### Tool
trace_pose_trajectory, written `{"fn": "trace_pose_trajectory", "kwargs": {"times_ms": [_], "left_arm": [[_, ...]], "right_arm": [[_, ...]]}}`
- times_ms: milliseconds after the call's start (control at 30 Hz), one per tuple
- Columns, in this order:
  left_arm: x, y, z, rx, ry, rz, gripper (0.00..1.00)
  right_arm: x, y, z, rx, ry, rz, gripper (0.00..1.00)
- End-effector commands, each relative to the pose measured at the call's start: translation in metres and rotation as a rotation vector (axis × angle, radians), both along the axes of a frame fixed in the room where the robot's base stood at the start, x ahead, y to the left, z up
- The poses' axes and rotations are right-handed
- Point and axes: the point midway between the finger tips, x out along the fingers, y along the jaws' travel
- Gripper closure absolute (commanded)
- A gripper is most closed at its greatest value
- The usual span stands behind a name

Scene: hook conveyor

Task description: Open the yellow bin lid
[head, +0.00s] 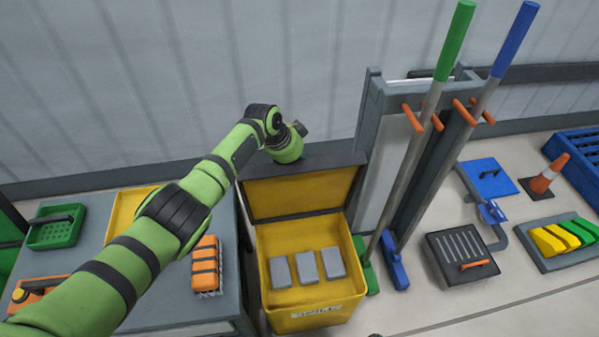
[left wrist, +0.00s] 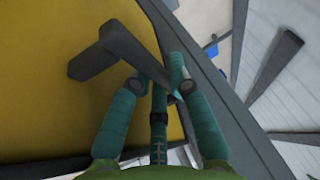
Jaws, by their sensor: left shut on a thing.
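The yellow bin (head: 312,317) stands on the floor in the middle of the head view. Its lid (head: 300,190) is raised at the back, with the yellow underside and dark grey rim facing me. My left arm reaches over to the lid's top edge, where its fingers are hidden in the head view. In the left wrist view my left gripper (left wrist: 160,87) is shut on a grey lid handle (left wrist: 112,52), with the lid's yellow face (left wrist: 60,110) behind it. My right gripper is not in view.
Several grey blocks (head: 307,267) lie inside the bin. A grey table (head: 215,307) with an orange brush (head: 206,262) stands left of it. A rack with green (head: 455,40) and blue (head: 514,40) broom handles stands close on the right. A wall is behind.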

Motion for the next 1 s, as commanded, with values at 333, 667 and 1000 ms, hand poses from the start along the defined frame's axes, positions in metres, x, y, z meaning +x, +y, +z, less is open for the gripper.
{"fn": "trace_pose_trajectory", "kwargs": {"times_ms": [333,667,1000], "left_arm": [[0.013,0.003,-0.001,0.002,-0.011,0.001,1.00],[0.015,0.004,0.001,0.003,-0.012,0.002,1.00],[0.015,0.004,0.001,0.003,-0.011,0.002,0.56]], "right_arm": [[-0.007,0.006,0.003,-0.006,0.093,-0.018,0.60],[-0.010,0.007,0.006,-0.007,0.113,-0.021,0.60],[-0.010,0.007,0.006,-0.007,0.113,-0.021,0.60]]}}
